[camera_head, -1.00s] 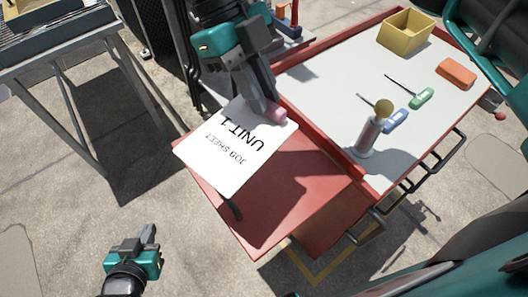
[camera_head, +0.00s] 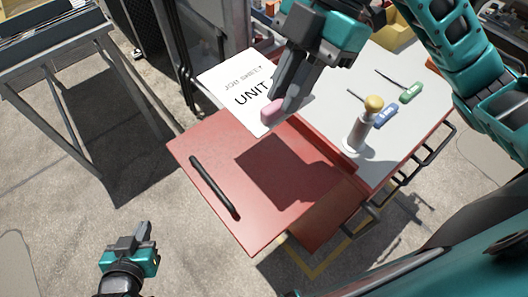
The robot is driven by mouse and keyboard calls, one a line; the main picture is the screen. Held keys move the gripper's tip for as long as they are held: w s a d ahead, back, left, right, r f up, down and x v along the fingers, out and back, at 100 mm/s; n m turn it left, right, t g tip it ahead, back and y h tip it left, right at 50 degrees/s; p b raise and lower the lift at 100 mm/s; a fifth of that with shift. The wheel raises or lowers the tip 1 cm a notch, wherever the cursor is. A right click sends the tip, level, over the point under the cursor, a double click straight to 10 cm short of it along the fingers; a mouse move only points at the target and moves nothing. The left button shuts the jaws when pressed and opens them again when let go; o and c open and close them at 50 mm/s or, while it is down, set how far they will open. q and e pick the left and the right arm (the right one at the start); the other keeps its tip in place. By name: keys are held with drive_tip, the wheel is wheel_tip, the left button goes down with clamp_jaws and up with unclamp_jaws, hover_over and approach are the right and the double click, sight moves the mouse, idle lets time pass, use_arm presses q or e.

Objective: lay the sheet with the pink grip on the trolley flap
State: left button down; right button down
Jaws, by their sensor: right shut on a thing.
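The white sheet (camera_head: 228,78) reads "JOB SHEET UNIT" and has a pink grip (camera_head: 271,111) at its near right edge. My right gripper (camera_head: 281,101) is shut on the pink grip and holds the sheet in the air. The gripper hides part of the print. The red trolley flap (camera_head: 240,215) lies below and nearer, with a black handle (camera_head: 214,187) along its left side. A dark shadow falls on the flap, and nothing lies on it. My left gripper (camera_head: 143,233) is at the lower left, away from the trolley; its fingers look close together.
A grey metal stand (camera_head: 75,55) is at the upper left. The floor between is clear.

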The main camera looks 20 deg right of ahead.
wheel_tip(320, 180, down, 20)
drive_tip(key=b, duration=0.2)
drive_tip(key=shift+r+b, duration=0.15)
drive_tip(key=shift+b, duration=0.25)
drive_tip(key=c, duration=1.1)
unclamp_jaws()
drive_tip(key=shift+r, duration=0.1)
drive_tip(key=p+v, duration=0.1)
drive_tip(key=v, duration=1.1)
